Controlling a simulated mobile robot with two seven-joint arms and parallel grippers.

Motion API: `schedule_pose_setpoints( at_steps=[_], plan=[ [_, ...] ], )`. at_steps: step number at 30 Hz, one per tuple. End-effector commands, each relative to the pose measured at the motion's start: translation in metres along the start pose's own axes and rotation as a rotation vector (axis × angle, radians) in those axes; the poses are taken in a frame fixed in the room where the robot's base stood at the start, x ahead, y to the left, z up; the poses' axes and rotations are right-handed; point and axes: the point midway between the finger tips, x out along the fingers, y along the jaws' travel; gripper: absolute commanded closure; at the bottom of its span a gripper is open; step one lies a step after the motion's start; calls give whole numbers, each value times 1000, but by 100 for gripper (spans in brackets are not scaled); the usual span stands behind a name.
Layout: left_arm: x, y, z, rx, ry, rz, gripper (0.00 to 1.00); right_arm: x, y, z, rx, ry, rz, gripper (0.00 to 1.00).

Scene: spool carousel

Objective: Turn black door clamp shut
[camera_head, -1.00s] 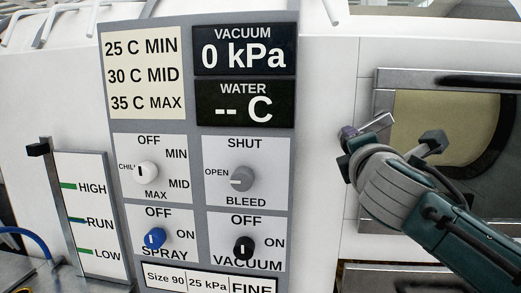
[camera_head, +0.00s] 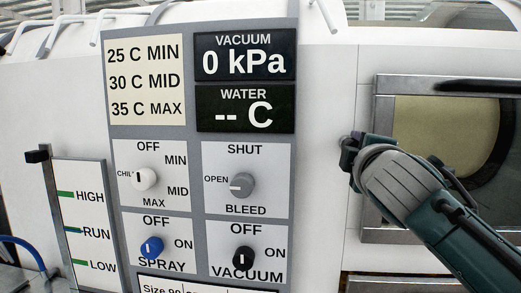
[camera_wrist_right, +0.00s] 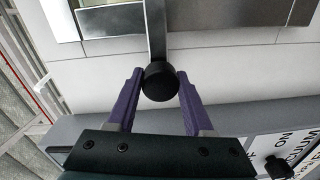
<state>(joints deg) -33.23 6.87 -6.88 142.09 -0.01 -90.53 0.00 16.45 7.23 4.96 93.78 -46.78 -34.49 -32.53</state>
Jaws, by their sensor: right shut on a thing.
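The black clamp knob (camera_wrist_right: 160,84) shows in the right wrist view at the end of a flat metal bar (camera_wrist_right: 156,30). The bar runs up the picture towards the metal door frame. My right gripper (camera_wrist_right: 160,74) has its two purple fingers on either side of the knob, shut on it. In the head view my right gripper (camera_head: 352,150) is at the left edge of the door frame (camera_head: 384,88), and my own wrist hides the clamp there. The door has a yellowish window (camera_head: 440,125). My left gripper is not in view.
A control panel (camera_head: 198,120) with several knobs stands left of the door, with a level gauge (camera_head: 92,215) further left. The white wall (camera_head: 330,110) between panel and door is clear.

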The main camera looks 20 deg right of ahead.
Motion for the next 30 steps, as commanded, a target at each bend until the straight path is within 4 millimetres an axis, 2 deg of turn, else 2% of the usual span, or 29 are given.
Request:
schedule_pose_setpoints(
  at_steps=[12,13,20,30],
  plan=[
    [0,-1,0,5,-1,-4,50,0,1,0,16,1,0,100],
    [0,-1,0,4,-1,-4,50,0,1,0,16,1,0,45],
    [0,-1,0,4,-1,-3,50,0,0,0,12,0,0,19],
    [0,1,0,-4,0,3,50,-4,0,0,9,1,0,18]
  ],
)
